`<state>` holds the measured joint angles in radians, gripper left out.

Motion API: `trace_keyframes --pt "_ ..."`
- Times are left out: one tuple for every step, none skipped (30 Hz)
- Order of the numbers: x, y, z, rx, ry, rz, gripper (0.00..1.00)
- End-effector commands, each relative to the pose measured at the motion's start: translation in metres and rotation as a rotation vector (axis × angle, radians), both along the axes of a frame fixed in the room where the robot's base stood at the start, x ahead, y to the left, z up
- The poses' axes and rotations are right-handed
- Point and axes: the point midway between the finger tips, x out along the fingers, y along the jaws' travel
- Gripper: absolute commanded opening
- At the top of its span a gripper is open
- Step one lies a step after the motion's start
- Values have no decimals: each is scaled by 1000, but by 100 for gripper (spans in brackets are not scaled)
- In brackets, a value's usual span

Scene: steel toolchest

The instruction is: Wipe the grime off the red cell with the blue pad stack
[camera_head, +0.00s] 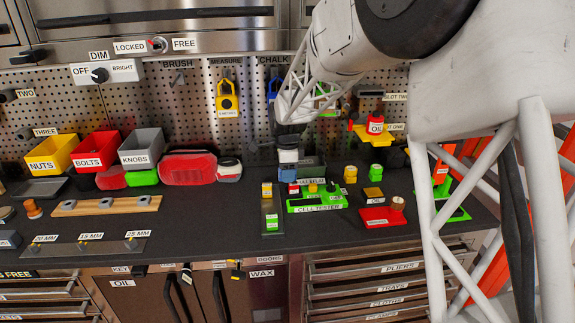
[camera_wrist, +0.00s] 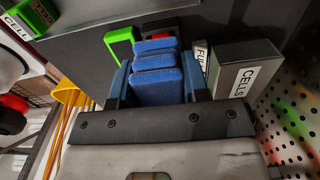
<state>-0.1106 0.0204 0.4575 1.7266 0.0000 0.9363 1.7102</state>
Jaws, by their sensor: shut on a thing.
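The blue pad stack (camera_wrist: 155,75) sits between the fingers of my gripper (camera_wrist: 154,72) in the wrist view, and the gripper is shut on it. Several blue layers show. In the head view my gripper (camera_head: 288,160) is low over the back of the worktop, just behind the green cell tester (camera_head: 318,206). A small red block with a white label, seemingly the red cell (camera_head: 293,188), stands at the tester's back left, just below and in front of my gripper. Grime on it is too small to make out.
A grey CELLS box (camera_wrist: 243,82) stands close to the right of my gripper in the wrist view. A red tray (camera_head: 381,217) lies right of the tester. The perforated back wall (camera_head: 190,110) rises close behind. Bare worktop (camera_head: 205,222) lies to the left.

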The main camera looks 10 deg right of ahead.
Motion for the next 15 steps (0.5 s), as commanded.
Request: trace_keyframes --pt "0 0 -5 0 2 0 20" --pt "0 0 -8 0 2 0 20" --pt "0 0 -15 -1 4 0 20" --pt "0 0 -19 -1 4 0 20" --pt "0 -2 -21 0 2 -1 20" --pt "1 -7 -19 0 -1 -2 16" --pt "1 -10 -20 0 0 -2 16" --pt "1 -13 -22 0 1 -2 16" --pt "1 -16 -23 0 1 -2 16" --pt "1 -19 -21 0 0 -2 16" --pt "1 -22 -19 0 0 -2 16" --pt "1 -24 -21 0 1 -1 16" --pt "1 -27 -22 0 2 -1 16" --pt "1 -29 -23 0 2 -2 16" --pt "1 -32 -21 0 0 -2 16"
